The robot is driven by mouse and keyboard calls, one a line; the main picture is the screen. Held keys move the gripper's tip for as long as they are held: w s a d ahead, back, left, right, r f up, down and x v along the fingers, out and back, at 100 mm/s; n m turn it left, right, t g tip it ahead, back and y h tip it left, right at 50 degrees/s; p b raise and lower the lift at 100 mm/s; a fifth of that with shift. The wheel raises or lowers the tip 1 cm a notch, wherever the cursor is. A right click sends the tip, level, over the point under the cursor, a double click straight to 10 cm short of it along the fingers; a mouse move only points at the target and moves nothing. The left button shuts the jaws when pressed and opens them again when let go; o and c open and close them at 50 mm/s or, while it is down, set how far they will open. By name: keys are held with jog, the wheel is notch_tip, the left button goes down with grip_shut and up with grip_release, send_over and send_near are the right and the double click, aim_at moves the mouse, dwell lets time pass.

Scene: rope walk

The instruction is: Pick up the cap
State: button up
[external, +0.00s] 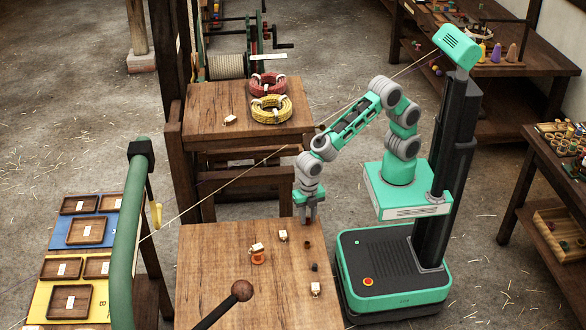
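My gripper (308,219) points down over the back right part of the front wooden table (215,285). Its two fingers look apart, with nothing visible between them. In front of it on the table lie a small brown piece (307,244) and a small black piece (314,267). Either could be the cap; they are too small to tell. An orange spool-like piece (258,258) stands to the left with a cream tagged piece (257,247) on or against it. Other small cream tagged pieces lie at the back (283,235) and front right (315,289).
A dark rod with a round brown knob (242,290) rises over the table's front. A green curved post (128,240) and shallow trays (71,301) are at the left. A rear table holds red (267,84) and yellow (271,109) rope coils. A thin cord crosses behind my arm.

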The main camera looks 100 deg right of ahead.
grip_shut()
jog(key=shift+r, duration=0.15)
